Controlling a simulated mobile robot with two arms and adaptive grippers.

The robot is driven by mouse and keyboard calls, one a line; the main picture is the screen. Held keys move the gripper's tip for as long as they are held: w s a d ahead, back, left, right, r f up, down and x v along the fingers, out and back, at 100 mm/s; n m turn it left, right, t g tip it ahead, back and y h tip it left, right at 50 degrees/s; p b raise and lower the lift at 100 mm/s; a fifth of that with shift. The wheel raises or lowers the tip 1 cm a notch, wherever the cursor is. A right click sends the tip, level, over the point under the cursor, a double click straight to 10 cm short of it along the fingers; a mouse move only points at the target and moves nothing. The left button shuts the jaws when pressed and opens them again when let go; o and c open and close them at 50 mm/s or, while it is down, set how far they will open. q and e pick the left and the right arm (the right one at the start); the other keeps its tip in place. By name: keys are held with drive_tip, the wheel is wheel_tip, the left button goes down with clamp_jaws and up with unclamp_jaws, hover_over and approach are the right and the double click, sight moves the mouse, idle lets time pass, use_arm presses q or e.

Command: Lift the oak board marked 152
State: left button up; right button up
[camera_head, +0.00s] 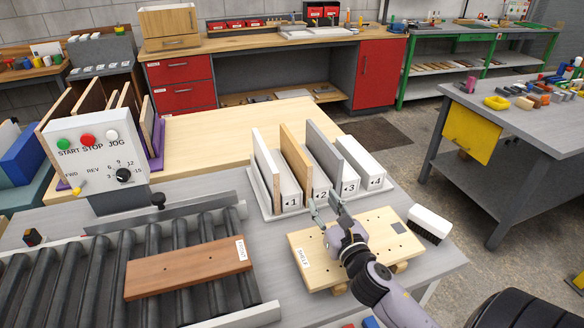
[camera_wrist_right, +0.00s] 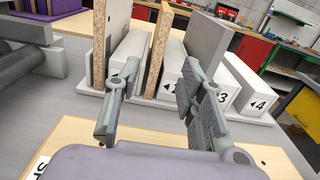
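No mark 152 is legible on any board. A white rack (camera_head: 266,207) with blocks numbered 1 to 4 holds upright boards. A white-faced board (camera_head: 262,165) stands left of block 1, an oak-coloured board (camera_head: 296,158) between blocks 1 and 2, and a grey board (camera_head: 324,155) between 2 and 3. My right gripper (camera_head: 326,207) is open and empty, in front of the rack near block 2. In the right wrist view, the gripper (camera_wrist_right: 158,78) has the oak-coloured board's edge (camera_wrist_right: 158,50) showing between its fingers, beyond them. My left gripper is out of view.
A brown board (camera_head: 185,270) lies on the roller conveyor (camera_head: 65,290). A pale board labelled SHELF (camera_head: 318,268) lies under my right wrist. A brush (camera_head: 429,224) is at its right. A control box (camera_head: 95,150) and several upright boards (camera_head: 65,105) stand left.

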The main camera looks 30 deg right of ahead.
sight(300, 166)
drive_tip(key=p+x, duration=0.2)
drive_tip(key=x, duration=0.9)
drive_tip(key=shift+w, duration=0.4)
drive_tip(key=shift+w+d+r, duration=0.1)
drive_tip(key=shift+w+r, duration=0.05)
drive_tip(key=shift+w, duration=0.25)
drive_tip(key=p+x, duration=0.1)
drive_tip(key=x, duration=0.2)
drive_tip(key=shift+w, duration=0.25)
drive_tip(key=shift+w+d, duration=0.15)
drive_tip(key=shift+w, duration=0.4)
drive_tip(key=shift+s, duration=0.1)
drive_tip(key=shift+c, duration=0.3)
clamp_jaws()
